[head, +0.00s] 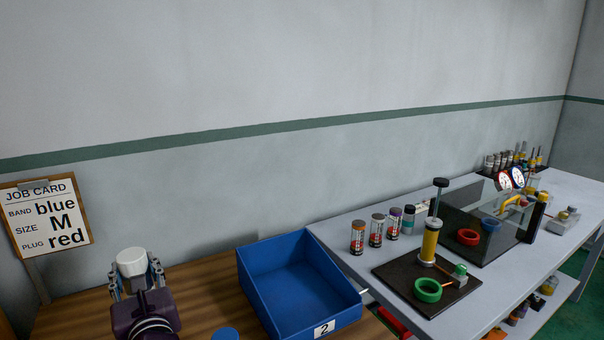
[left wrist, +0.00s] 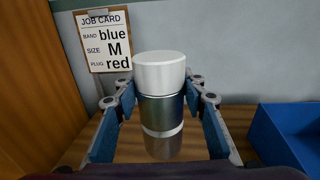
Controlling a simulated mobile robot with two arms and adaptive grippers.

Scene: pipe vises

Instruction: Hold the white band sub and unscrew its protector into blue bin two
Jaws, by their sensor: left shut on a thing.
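The white band sub (left wrist: 162,110) is an upright grey metal cylinder with a white band low on its body. A white cap, which looks like its protector (left wrist: 159,70), sits on top; the cap also shows in the head view (head: 131,262). My left gripper (head: 136,274) is shut on the sub, with a finger on each side below the cap. The sub's lower end is hard to make out. Blue bin two (head: 327,328), labelled 2, stands to the right of the left gripper; the part of its inside that shows is empty. My right gripper is not in view.
A job card (head: 47,215) reading blue, M, red stands at the left. On the grey bench (head: 335,235) at the right are several banded cylinders, a dark plate (head: 395,268) with a yellow post and green ring, and gauges. A blue round thing (head: 225,334) shows at the bottom edge.

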